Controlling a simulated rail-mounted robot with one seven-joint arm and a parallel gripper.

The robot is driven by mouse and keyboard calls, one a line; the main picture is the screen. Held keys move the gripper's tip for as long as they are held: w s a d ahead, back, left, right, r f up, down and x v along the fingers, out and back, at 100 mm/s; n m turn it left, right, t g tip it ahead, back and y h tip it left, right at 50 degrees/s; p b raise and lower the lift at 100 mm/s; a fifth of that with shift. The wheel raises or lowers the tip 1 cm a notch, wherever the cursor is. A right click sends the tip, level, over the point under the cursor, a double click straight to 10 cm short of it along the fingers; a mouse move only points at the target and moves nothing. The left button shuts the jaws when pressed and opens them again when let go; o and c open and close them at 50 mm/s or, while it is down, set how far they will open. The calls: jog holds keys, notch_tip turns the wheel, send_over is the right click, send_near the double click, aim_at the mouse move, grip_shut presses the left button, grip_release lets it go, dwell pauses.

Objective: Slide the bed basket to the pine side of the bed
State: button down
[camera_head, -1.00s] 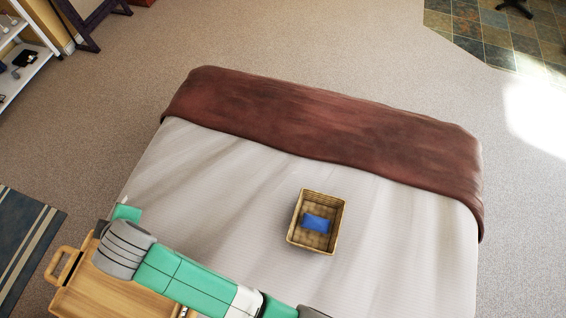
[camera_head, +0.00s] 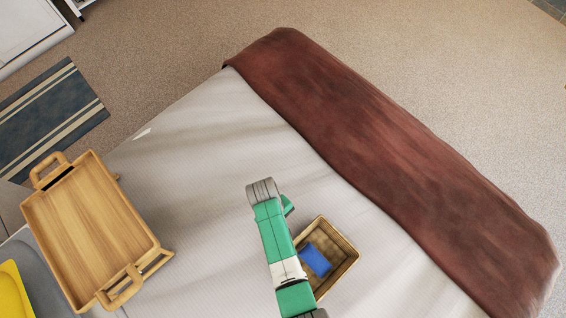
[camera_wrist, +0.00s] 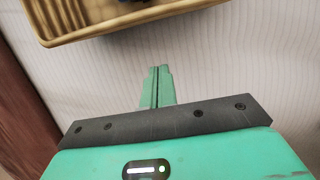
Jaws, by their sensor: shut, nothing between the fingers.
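The basket's near rim (camera_wrist: 130,22) runs across the top of that view, just beyond the fingertips, with a small gap in the picture. I cannot tell the fingers' height above the cover.
A pale wooden tray with handles (camera_head: 90,230) stands at the left side of the bed in the head view. A dark red blanket (camera_head: 370,130) lies across the bed's foot. The cover between tray and basket is clear apart from my arm.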

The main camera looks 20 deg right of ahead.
jog(key=b+x, duration=0.1)
jog(key=x, duration=0.4)
jog(key=shift+s+d+f, duration=0.15)
jog(key=shift+s+f, duration=0.05)
jog(key=shift+f, duration=0.05)
jog(key=shift+s+d+r, duration=0.1)
jog(key=shift+s+d, duration=0.1)
jog(key=shift+s, duration=0.4)
jog(key=shift+s+d+r, duration=0.1)
jog(key=shift+s+d, duration=0.15)
jog(key=shift+s, duration=0.35)
jog(key=shift+s+d, duration=0.2)
jog(key=shift+s, duration=0.2)
